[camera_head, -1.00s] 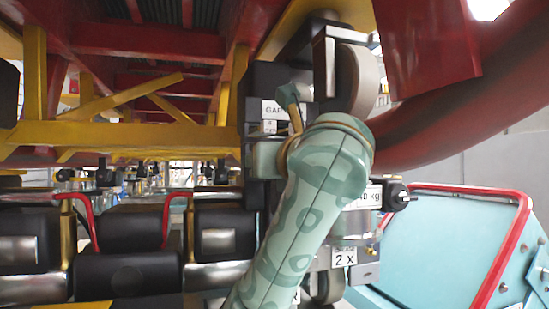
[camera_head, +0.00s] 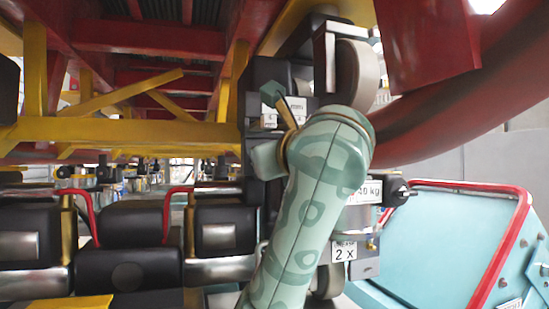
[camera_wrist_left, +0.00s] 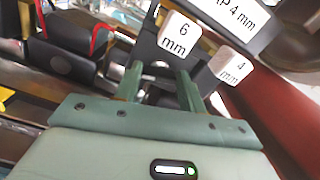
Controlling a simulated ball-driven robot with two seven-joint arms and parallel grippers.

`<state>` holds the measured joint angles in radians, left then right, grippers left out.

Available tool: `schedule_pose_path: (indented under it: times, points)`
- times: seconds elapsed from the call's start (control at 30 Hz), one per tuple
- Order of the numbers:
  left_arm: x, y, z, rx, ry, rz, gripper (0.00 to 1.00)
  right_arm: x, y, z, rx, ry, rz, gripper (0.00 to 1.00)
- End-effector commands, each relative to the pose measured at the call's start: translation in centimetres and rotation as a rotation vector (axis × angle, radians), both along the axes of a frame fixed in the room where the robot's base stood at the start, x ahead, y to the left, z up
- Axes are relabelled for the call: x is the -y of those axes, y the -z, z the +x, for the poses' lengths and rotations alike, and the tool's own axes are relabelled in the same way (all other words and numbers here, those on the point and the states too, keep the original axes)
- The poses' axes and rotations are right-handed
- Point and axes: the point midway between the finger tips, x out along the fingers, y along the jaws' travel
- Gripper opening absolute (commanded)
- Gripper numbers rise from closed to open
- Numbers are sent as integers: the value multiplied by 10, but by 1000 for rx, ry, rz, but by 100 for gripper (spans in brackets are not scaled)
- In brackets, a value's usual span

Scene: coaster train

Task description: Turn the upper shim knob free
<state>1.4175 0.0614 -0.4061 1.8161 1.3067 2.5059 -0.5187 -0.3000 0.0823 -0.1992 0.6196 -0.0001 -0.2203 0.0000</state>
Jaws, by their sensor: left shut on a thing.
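My left arm in pale green rises in front of the dark wheel carrier (camera_head: 262,82) in the head view. My left gripper (camera_head: 272,100) is at the carrier's upper left, beside small white labels (camera_head: 297,106). In the left wrist view the gripper's two green fingers (camera_wrist_left: 160,72) reach to the dark carrier face, just below a white "6 mm" label (camera_wrist_left: 174,38) and left of a "4 mm" label (camera_wrist_left: 236,66). The gripper is shut on what appears to be the upper shim knob, which is mostly hidden between the fingers. My right gripper is not in view.
A large wheel (camera_head: 357,72) and a thick red rail (camera_head: 440,120) are close right of the arm. A "40 kg" label (camera_head: 366,192) and a "2 X" label (camera_head: 344,252) are lower on the carrier.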

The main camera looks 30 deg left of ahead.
Motion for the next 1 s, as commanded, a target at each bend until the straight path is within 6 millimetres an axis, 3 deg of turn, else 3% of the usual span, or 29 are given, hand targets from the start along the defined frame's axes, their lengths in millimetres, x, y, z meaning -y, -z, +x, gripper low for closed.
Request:
schedule_pose_path:
  times: [1.0]
  points:
    - [-2,4,-2,727,1,-622,17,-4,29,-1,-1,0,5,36]
